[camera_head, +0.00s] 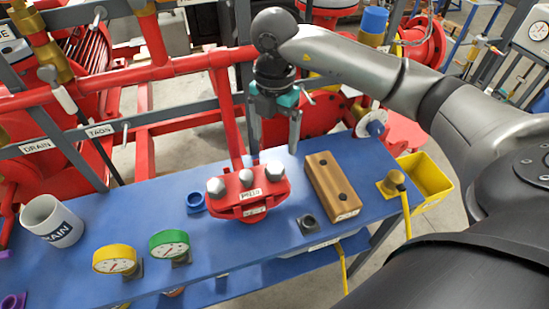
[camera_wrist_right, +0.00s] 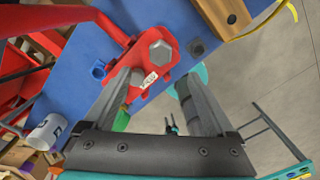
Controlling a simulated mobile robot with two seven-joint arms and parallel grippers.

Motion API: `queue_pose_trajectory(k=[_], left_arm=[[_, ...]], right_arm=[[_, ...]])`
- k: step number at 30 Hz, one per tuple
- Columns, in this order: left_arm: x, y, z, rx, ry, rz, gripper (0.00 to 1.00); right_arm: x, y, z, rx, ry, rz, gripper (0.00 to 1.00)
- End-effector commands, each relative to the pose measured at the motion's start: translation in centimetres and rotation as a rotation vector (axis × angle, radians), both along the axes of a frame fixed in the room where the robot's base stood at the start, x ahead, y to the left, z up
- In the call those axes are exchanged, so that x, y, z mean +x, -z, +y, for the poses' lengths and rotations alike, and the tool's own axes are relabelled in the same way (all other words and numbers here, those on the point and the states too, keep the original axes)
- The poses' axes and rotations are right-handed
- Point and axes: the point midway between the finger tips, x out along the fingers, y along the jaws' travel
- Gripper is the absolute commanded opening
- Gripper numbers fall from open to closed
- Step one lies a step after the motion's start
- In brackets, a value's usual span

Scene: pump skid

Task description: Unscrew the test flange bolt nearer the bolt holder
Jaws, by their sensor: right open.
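The red test flange (camera_head: 245,204) sits on the blue bench, with three grey bolt-like heads in a row. The right-hand head (camera_head: 275,171) is nearest the wooden bolt holder (camera_head: 332,185), a block with two dark holes in its top. My right gripper (camera_head: 275,148) points down, open and empty, above and behind the flange's right end. In the right wrist view a large hex bolt head (camera_wrist_right: 160,51) shows beyond the open fingers (camera_wrist_right: 155,88), and the flange (camera_wrist_right: 172,72) lies around it. The left gripper is not in view.
A yellow gauge (camera_head: 114,259), a green gauge (camera_head: 169,245) and a white mug (camera_head: 51,221) stand left of the flange. A blue ring (camera_head: 196,202) and a dark square socket (camera_head: 308,224) lie close by. Red pipes run behind the bench. A yellow bin (camera_head: 427,180) is at right.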

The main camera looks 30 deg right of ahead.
Motion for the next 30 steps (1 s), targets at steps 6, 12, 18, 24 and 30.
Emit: queue_pose_trajectory(k=[6, 12, 18, 24, 30], left_arm=[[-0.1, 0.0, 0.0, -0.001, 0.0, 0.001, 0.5], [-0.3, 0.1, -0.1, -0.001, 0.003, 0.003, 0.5], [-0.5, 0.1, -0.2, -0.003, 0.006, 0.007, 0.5], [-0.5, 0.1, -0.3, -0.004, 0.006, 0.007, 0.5], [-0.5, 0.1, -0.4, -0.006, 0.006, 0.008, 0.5]], right_arm=[[-0.1, 4.5, 0.0, 0.001, 0.0, 0.005, 0.9], [0.0, 7.7, 0.0, 0.0, -0.001, 0.002, 0.9], [0.0, 9.4, 0.0, 0.001, -0.001, 0.0, 0.9], [0.0, 9.6, 0.0, 0.0, -0.002, -0.001, 0.9], [0.0, 9.6, 0.0, 0.0, -0.002, -0.001, 0.82]])
